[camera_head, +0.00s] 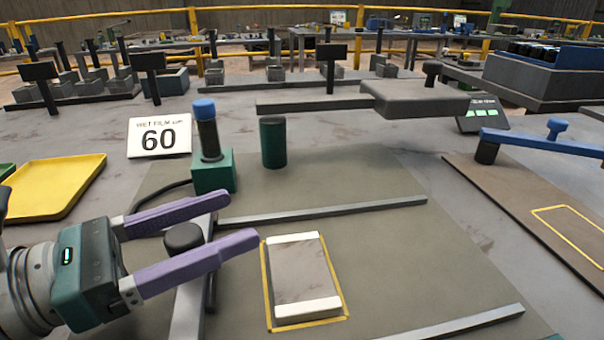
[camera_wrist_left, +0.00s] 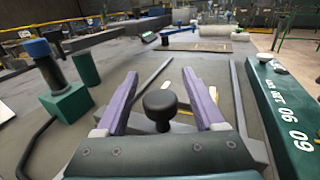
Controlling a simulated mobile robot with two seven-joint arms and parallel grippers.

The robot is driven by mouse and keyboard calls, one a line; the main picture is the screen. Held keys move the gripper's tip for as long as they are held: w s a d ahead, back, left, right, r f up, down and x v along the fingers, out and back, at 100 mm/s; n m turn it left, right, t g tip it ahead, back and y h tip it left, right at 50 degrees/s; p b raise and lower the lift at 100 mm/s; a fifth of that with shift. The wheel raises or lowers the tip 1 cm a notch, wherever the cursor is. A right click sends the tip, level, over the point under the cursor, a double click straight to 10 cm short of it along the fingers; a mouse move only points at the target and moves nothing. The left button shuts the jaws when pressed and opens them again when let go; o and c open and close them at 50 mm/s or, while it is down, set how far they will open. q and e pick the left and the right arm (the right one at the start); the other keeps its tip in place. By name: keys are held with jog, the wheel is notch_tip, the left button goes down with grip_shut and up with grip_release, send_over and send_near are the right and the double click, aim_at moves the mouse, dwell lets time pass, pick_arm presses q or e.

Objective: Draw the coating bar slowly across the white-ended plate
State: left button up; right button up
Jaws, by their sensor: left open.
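My left gripper (camera_head: 219,235) is open, with its two purple fingers on either side of the black knob (camera_head: 183,237) of the coating bar (camera_head: 190,300). The knob also shows between the fingers in the left wrist view (camera_wrist_left: 160,105); I cannot tell whether either finger touches it. The grey bar lies across two rails at the left of the mat. The white-ended plate (camera_head: 301,272) lies to the right of the bar, inside a yellow outline, with a grey middle and white strips at both ends. My right gripper is not in view.
A far rail (camera_head: 320,213) and a near rail (camera_head: 460,324) flank the plate. A blue-capped bottle in a green block (camera_head: 214,172) and a dark green cylinder (camera_head: 273,143) stand behind. A "60" card (camera_head: 160,136) and a yellow tray (camera_head: 62,186) are at left.

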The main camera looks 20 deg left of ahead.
pick_arm(q)
jog(key=shift+w+d, duration=0.15)
jog(key=shift+w, duration=0.05)
grip_shut()
dwell(0.6)
dwell(0.9)
